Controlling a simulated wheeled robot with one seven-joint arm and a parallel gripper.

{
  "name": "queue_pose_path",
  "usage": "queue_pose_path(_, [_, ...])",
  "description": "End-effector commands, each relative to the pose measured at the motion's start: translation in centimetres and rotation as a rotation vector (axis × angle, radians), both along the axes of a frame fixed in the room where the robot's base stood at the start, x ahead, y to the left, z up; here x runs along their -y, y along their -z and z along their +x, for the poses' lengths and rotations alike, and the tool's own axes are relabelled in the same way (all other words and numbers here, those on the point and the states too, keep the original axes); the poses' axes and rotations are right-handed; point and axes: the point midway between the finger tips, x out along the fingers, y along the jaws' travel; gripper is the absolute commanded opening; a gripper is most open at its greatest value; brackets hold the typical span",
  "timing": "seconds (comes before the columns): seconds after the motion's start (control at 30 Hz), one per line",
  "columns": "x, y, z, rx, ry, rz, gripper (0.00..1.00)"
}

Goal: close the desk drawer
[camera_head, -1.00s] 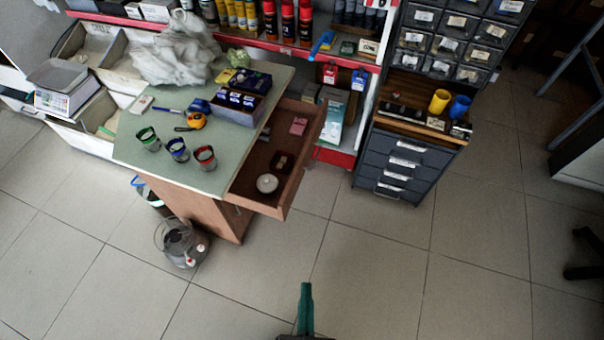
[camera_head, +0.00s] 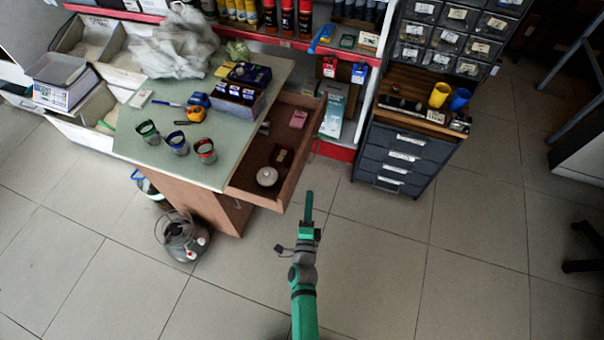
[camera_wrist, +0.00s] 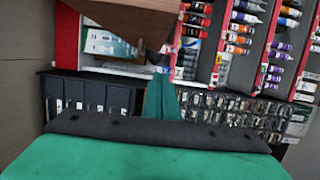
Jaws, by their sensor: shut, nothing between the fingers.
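The desk (camera_head: 215,148) has a pale green top and brown wooden sides. Its drawer (camera_head: 295,178) is pulled out on the right side and holds a round white dish, a dark box and a pink item. My gripper (camera_head: 308,196) is shut and empty, just right of the drawer's front corner, with a small gap in the head view. In the wrist view my gripper (camera_wrist: 163,92) points toward shelves. A brown wooden panel (camera_wrist: 130,18), apparently part of the drawer, hangs at the top there. Whether the fingertips touch it cannot be told.
A dark drawer cabinet (camera_head: 402,155) stands right of the desk. Red-edged shelves (camera_head: 345,55) with bottles and boxes are behind. Three cups stand on the desk top. A grey bucket-like vacuum (camera_head: 183,238) stands by the desk's foot. The tiled floor (camera_head: 400,270) in front is clear.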

Motion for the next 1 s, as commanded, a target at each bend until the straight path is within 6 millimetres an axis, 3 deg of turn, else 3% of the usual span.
queue_pose_path(0.17, [0.1, 0.0, 1.6, 0.003, 0.002, 0.015, 0.0])
queue_pose_path(0.73, [0.7, -0.1, 10.4, 0.004, 0.002, 0.012, 0.0])
queue_pose_path(1.0, [-1.7, 0.0, 11.0, 0.002, 0.0, 0.013, 0.0])
